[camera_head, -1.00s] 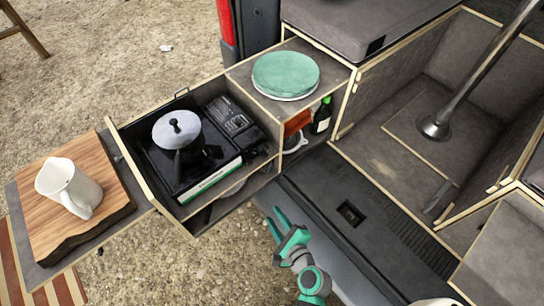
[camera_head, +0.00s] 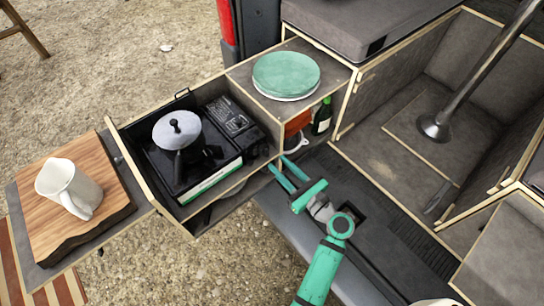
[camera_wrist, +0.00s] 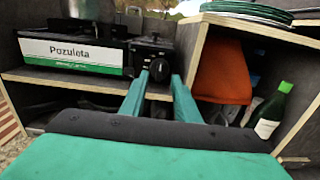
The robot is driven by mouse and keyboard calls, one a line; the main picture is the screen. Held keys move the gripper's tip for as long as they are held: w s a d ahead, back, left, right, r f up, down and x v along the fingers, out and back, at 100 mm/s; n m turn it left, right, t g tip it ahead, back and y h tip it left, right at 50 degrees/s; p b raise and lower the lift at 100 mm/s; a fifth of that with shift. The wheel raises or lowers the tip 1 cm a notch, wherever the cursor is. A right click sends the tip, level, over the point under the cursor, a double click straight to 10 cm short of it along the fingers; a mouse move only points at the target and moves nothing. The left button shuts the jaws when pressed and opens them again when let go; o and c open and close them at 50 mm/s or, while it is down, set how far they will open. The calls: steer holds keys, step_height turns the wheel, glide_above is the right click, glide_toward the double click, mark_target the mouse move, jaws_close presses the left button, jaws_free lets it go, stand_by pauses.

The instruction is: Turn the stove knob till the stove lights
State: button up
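The black camping stove (camera_head: 190,160) sits in the pulled-out drawer, with a grey moka pot (camera_head: 177,130) on its burner. The stove also shows in the wrist view (camera_wrist: 75,53), with a "Pazuleta" label on its front. Its round black knob (camera_wrist: 159,69) is on the front face at the right end. My gripper (camera_head: 282,170) is in front of the drawer's right end. In the wrist view its two green fingers (camera_wrist: 161,82) are apart, with the knob showing between and beyond their tips. Whether the tips touch the knob I cannot tell. No flame shows.
The shelf right of the stove holds an orange item (camera_wrist: 222,72) and a green bottle (camera_wrist: 268,112). Green plates (camera_head: 286,75) are stacked on top. A wooden divider (camera_wrist: 196,55) stands close right of the knob. A white pitcher (camera_head: 68,187) stands on a wooden board (camera_head: 100,225).

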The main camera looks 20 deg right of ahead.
mark_target(268, 153)
steer(key=x, duration=0.4)
steer(key=shift+d, duration=0.1)
steer(key=shift+w+a, duration=0.35)
steer(key=shift+s+d, duration=0.1)
jaws_close()
